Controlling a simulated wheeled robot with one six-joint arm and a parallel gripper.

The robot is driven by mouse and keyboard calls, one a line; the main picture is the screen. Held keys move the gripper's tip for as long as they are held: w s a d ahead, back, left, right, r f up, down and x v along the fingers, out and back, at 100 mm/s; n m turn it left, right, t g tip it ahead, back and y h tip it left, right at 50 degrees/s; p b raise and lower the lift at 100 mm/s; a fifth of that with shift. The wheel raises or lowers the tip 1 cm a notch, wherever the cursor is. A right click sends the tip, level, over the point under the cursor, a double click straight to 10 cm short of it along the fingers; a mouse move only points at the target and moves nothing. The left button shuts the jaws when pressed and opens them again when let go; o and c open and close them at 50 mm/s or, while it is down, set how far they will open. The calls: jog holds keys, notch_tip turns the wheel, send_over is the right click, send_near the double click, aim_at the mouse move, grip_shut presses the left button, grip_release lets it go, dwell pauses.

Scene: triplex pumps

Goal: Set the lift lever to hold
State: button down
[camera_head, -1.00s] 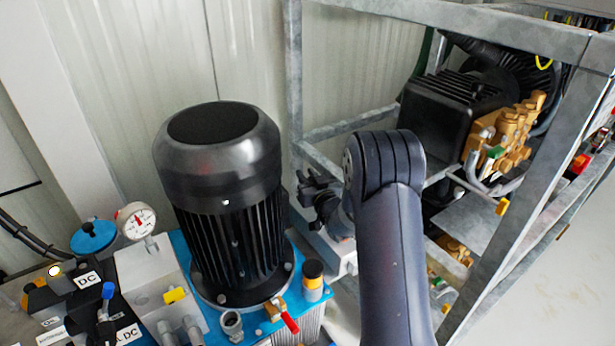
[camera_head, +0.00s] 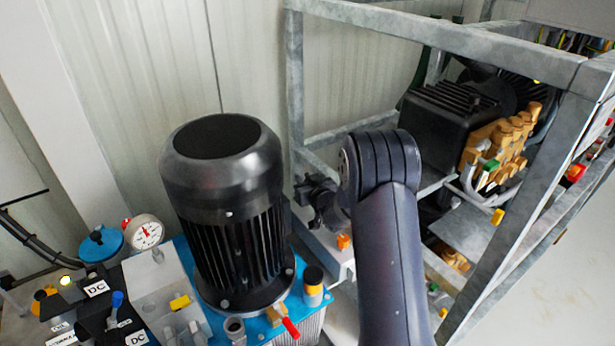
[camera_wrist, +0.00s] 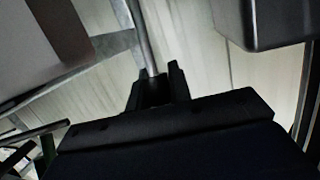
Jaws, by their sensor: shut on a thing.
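In the wrist view, my gripper (camera_wrist: 156,76) is shut on a slim grey rod (camera_wrist: 143,38), which stands up between its two black fingers. The rod looks like the lift lever's handle, but no label on it can be read. Its lower end is hidden by the gripper. In the head view, the dark end of my arm is beside the black motor, on its right, above a pale grey block (camera_head: 338,262). The fingers and rod cannot be made out clearly there. A small orange part (camera_head: 344,241) shows just below my wrist.
The black finned motor (camera_head: 228,215) stands close on the left on a blue plate. A pressure gauge (camera_head: 144,232) and valves with coloured handles lie further left. A galvanised frame (camera_head: 295,100) rises behind, with a brass-headed pump (camera_head: 500,140) on the right.

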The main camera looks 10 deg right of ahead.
jog(key=shift+w+a+f+g+h+p, duration=0.1)
jog(key=shift+w+a+g+h+p, duration=0.15)
jog(key=shift+w+g+p, duration=0.6)
jog(key=shift+w+a+g+h+p, duration=0.2)
jog(key=shift+g+p, duration=0.25)
jog(key=shift+p, duration=0.9)
jog(key=c, duration=1.3)
grip_release()
jog(key=p+v, duration=0.2)
jog(key=v, duration=0.8)
jog(key=shift+s, duration=0.35)
jog(key=shift+d, duration=0.15)
